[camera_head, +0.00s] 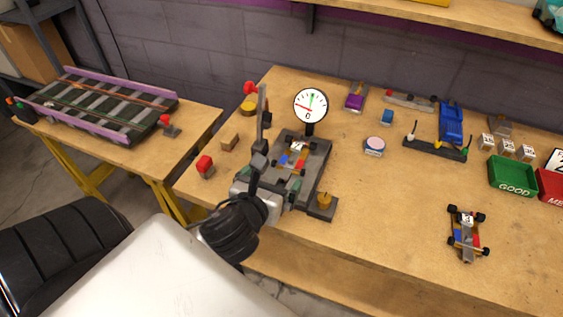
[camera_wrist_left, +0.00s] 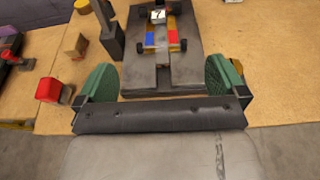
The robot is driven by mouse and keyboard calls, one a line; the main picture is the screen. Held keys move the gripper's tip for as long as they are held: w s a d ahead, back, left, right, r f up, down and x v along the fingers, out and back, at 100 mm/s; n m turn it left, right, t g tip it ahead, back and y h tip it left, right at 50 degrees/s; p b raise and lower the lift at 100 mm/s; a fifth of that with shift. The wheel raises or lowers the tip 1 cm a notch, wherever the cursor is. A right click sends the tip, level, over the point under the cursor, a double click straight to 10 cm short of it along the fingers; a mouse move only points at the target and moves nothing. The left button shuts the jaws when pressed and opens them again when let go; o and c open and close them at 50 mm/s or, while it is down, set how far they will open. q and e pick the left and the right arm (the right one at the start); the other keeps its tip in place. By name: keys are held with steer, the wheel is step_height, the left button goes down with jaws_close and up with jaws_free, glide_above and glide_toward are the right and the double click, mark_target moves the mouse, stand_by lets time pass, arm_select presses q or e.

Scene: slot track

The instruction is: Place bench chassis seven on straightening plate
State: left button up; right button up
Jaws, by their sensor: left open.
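Bench chassis seven (camera_wrist_left: 162,40) rests on the grey straightening plate (camera_wrist_left: 140,76). It has a white tag marked 7, with blue and red blocks beside a grey centre bar. In the head view the chassis (camera_head: 293,158) shows on the plate (camera_head: 316,165), partly hidden by my left gripper (camera_head: 277,178). My left gripper is open over the near end of the plate. In the left wrist view its green-padded fingers (camera_wrist_left: 162,82) stand wide apart with nothing between them, and the chassis lies beyond them. My right gripper is not in view.
A round dial gauge (camera_head: 311,104) stands behind the plate, with a dark upright post (camera_head: 263,108) to its left. Another chassis (camera_head: 467,235) sits at the bench's right front. Green (camera_head: 512,176) and red (camera_head: 549,187) bins stand at right. The bench middle is mostly clear.

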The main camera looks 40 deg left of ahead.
arm_select(q)
steer(key=p+v, duration=0.2)
steer(key=v, duration=0.1)
steer(key=shift+s+p, duration=0.1)
steer(key=shift+p, duration=0.2)
